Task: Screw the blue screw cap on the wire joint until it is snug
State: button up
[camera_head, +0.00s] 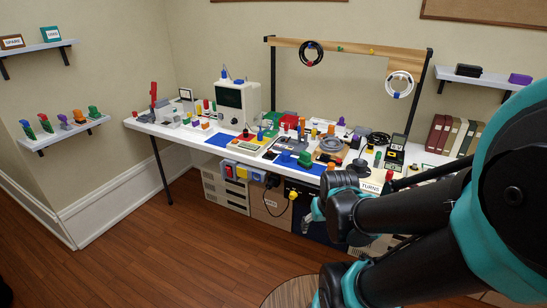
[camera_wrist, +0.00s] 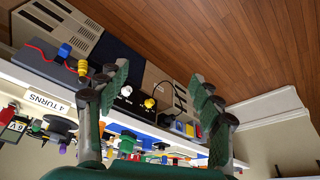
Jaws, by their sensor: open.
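My gripper is open and empty in the wrist view (camera_wrist: 160,82), its two green-padded fingers spread wide in front of the bench side. In the head view, part of my gripper (camera_head: 318,209) shows in front of the bench's right half, mostly hidden by my arm. In the wrist view, a small blue piece (camera_wrist: 65,50) is at the left beside a red wire, apart from my fingers. I cannot tell whether it is the blue screw cap. A "4 TURNS" label (camera_wrist: 46,102) is on the bench edge; it also shows in the head view (camera_head: 370,188). I cannot clearly make out the wire joint.
The white bench (camera_head: 176,136) is crowded with small coloured parts and devices. A white instrument (camera_head: 238,104) stands at its left. Bins and boxes (camera_head: 228,190) stand underneath. A round wooden top (camera_head: 290,293) is at the lower middle. Open floor (camera_head: 160,245) lies in front and left.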

dwell(0.7)
jog(key=shift+w+r, duration=0.1)
jog(key=shift+w, duration=0.05)
jog(key=c, duration=0.3)
jog(key=w+r+g, duration=0.1)
jog(key=w+r, duration=0.2)
jog(key=w, duration=0.4)
jog(key=w+r, duration=0.3)
jog(key=w, duration=0.3)
jog(key=g, duration=0.3)
send_near(286, 152)
jog(key=shift+s+f, duration=0.35)
jog(key=shift+s, duration=0.05)
jog(key=shift+w+f, duration=0.25)
jog(key=shift+w, duration=0.05)
jog(key=shift+f, duration=4.45)
jog(key=shift+c, duration=0.3)
